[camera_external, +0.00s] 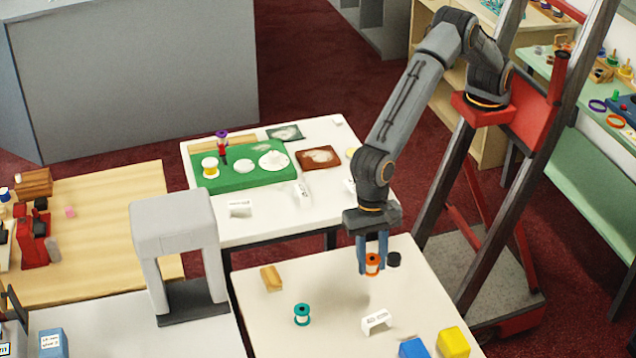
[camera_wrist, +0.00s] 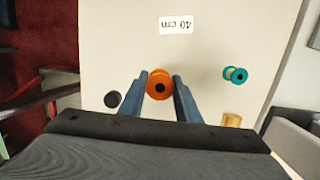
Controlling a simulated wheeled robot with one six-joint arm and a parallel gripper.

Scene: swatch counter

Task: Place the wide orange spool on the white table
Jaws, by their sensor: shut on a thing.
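The orange spool (camera_external: 373,264) is between the two blue fingers of my gripper (camera_external: 372,262), which is shut on it. In the wrist view the orange spool (camera_wrist: 159,82) shows its round end with a dark centre hole, between the fingertips (camera_wrist: 160,84). The white table (camera_external: 340,310) lies below it and also fills most of the wrist view (camera_wrist: 200,60). In the external view the spool appears over the table's far right part. I cannot tell exactly how high it is above the surface.
A teal spool (camera_external: 302,314), a wooden block (camera_external: 271,278), a dark round piece (camera_external: 393,259), a white "40 cm" label (camera_wrist: 176,25), and blue (camera_external: 413,348) and yellow (camera_external: 453,342) blocks are on the table. The table's middle is clear. A grey arch (camera_external: 172,215) stands at the left.

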